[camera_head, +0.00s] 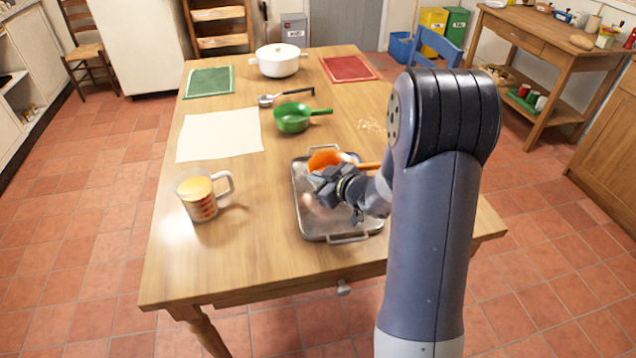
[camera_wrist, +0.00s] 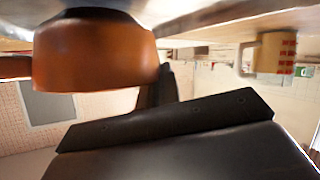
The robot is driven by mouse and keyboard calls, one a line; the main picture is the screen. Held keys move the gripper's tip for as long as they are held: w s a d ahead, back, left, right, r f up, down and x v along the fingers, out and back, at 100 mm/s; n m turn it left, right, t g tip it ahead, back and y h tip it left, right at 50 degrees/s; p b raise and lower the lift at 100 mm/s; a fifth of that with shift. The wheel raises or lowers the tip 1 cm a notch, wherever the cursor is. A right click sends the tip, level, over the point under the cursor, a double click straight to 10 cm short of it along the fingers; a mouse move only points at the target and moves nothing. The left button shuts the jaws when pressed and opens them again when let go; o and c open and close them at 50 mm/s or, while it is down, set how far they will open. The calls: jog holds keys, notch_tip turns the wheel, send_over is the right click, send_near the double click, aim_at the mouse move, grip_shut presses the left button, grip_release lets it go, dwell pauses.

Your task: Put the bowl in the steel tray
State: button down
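The steel tray (camera_head: 318,224) lies on the wooden table near its front right. An orange bowl (camera_head: 322,160) with a side handle is at the tray's far end, partly hidden by my gripper. In the wrist view the orange bowl (camera_wrist: 95,60) is large at the upper left, with the table surface along the top edge. I cannot tell whether it rests on the tray floor. My gripper (camera_head: 328,188) is over the tray, right by the bowl's near side. A dark part of it fills the lower wrist view; its fingertips are unclear, so I cannot tell whether it grips the bowl.
A measuring cup (camera_head: 200,197) stands left of the tray; it also shows in the wrist view (camera_wrist: 270,54). A green pan (camera_head: 292,118), a ladle (camera_head: 268,100), a white sheet (camera_head: 220,135) and a white pot (camera_head: 278,62) are farther back. The front left of the table is clear.

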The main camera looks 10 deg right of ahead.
jog(key=shift+f, duration=0.3)
jog(key=shift+f, duration=0.1)
jog(key=c, duration=2.1)
grip_release()
jog(key=o, duration=0.5)
jog(key=shift+s+r, duration=0.1)
jog(key=shift+r, duration=0.1)
jog(key=p+v, duration=0.1)
jog(key=v, duration=1)
jog(key=shift+s+d+r+p, duration=0.1)
jog(key=shift+s+d+p, duration=0.15)
jog(key=shift+s+p, duration=0.1)
